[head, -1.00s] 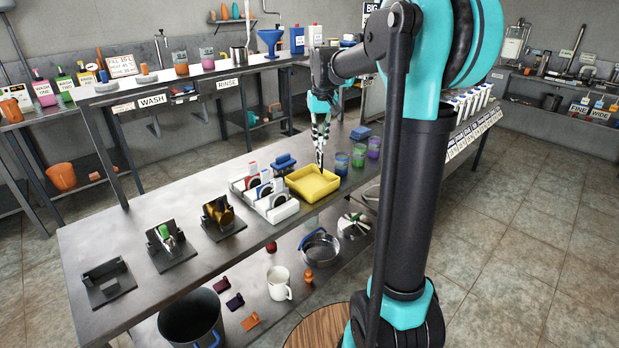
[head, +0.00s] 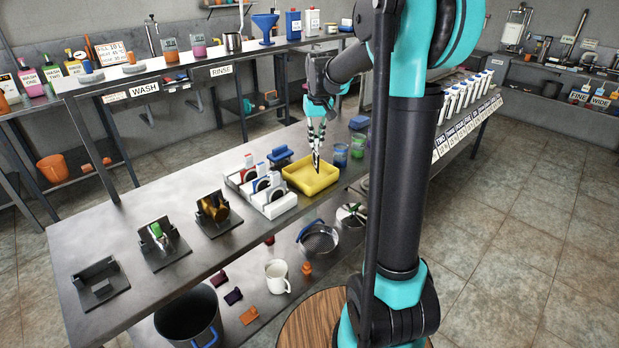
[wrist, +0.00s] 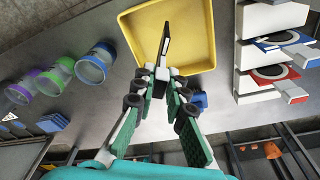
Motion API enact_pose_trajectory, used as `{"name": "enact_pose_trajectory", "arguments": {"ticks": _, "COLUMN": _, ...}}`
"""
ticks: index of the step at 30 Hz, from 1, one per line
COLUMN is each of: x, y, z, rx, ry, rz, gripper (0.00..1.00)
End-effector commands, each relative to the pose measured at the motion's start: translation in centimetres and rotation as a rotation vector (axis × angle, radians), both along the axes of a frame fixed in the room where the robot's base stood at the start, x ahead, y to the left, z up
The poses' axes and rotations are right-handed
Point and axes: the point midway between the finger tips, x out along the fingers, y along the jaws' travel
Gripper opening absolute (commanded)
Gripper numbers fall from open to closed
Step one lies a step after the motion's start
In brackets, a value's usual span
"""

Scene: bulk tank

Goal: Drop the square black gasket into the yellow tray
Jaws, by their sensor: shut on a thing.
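The yellow tray (head: 300,184) lies on the metal bench, and its inside looks empty in the wrist view, where it fills the top middle (wrist: 203,52). My gripper (head: 316,146) points down above the tray. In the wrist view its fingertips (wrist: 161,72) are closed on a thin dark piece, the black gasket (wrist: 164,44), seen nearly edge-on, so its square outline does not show. The gasket appears over the tray's near side in the wrist view. In the head view it is a small dark sliver (head: 316,160) below the fingers. Its height above the tray floor is hard to judge.
Beside the tray stand a white rack (head: 272,207) with coloured-tabbed cards, a blue object (head: 280,155), and several jars, one green-blue (head: 341,155). Black stands (head: 100,283) sit at the bench's left end. A lower shelf holds a mug (head: 277,277) and pan (head: 318,240).

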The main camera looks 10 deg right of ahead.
Motion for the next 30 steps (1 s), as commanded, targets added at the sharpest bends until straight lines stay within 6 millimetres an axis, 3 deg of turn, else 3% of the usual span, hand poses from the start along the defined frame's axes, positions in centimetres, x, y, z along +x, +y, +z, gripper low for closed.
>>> {"name": "enact_pose_trajectory", "arguments": {"ticks": 7, "x": 0.0, "y": 0.0, "z": -0.1, "rx": 0.0, "ry": 0.0, "rz": 0.0, "gripper": 0.0}}
{"name": "enact_pose_trajectory", "arguments": {"ticks": 8, "x": 0.0, "y": 0.0, "z": -0.1, "rx": 0.0, "ry": 0.0, "rz": 0.0, "gripper": 0.14}}
{"name": "enact_pose_trajectory", "arguments": {"ticks": 14, "x": 0.0, "y": 0.0, "z": -0.1, "rx": 0.0, "ry": 0.0, "rz": 0.0, "gripper": 0.37}}
{"name": "enact_pose_trajectory", "arguments": {"ticks": 23, "x": 0.0, "y": 0.0, "z": 0.0, "rx": 0.0, "ry": 0.0, "rz": 0.0, "gripper": 0.37}}
{"name": "enact_pose_trajectory", "arguments": {"ticks": 30, "x": -0.5, "y": 0.0, "z": 2.9, "rx": 0.0, "ry": 0.0, "rz": 0.0, "gripper": 0.37}}
